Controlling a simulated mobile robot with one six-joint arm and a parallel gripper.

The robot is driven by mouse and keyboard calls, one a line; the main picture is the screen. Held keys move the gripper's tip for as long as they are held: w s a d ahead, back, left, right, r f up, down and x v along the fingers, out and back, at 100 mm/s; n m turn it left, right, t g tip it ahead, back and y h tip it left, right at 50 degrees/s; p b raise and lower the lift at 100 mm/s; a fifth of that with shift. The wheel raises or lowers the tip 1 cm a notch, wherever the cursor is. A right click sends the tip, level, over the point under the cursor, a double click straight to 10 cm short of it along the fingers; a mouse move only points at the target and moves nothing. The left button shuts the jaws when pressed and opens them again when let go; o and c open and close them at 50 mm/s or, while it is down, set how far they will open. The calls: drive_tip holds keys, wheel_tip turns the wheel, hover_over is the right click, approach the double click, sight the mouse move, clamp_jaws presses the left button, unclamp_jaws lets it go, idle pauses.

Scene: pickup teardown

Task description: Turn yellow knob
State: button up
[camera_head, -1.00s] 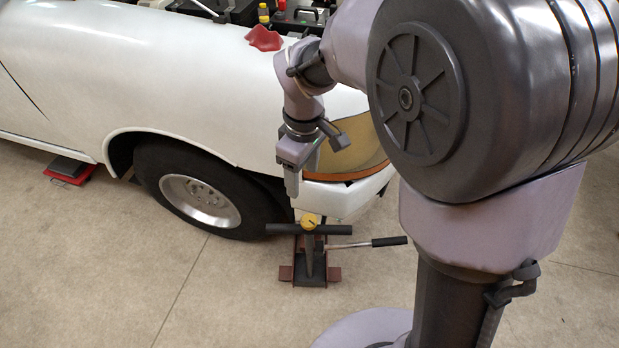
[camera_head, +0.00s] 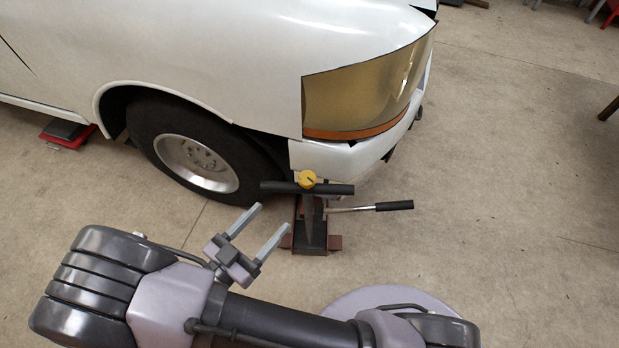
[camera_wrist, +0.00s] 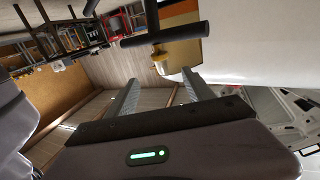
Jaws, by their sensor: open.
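The yellow knob (camera_head: 307,179) sits at the middle of a black T-handle (camera_head: 333,189) on top of an upright post, by the truck's front corner. In the wrist view the knob (camera_wrist: 159,56) shows small beside the black handle (camera_wrist: 180,35), just beyond my fingertips. My gripper (camera_head: 270,218) is open and empty, to the lower left of the knob in the head view and apart from it. Its two fingers (camera_wrist: 160,82) are spread wide in the wrist view, with nothing between them.
The post stands on a reddish floor base (camera_head: 309,242) with a lever (camera_head: 392,206) to the right. The white truck fender (camera_head: 230,60) and front wheel (camera_head: 200,160) stand behind and left. A red-black block (camera_head: 66,134) lies far left.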

sight(302, 183)
drive_tip(key=b+x, duration=0.3)
drive_tip(key=x, duration=1.1)
drive_tip(key=shift+w+d, duration=0.2)
drive_tip(key=shift+w, duration=0.15)
clamp_jaws()
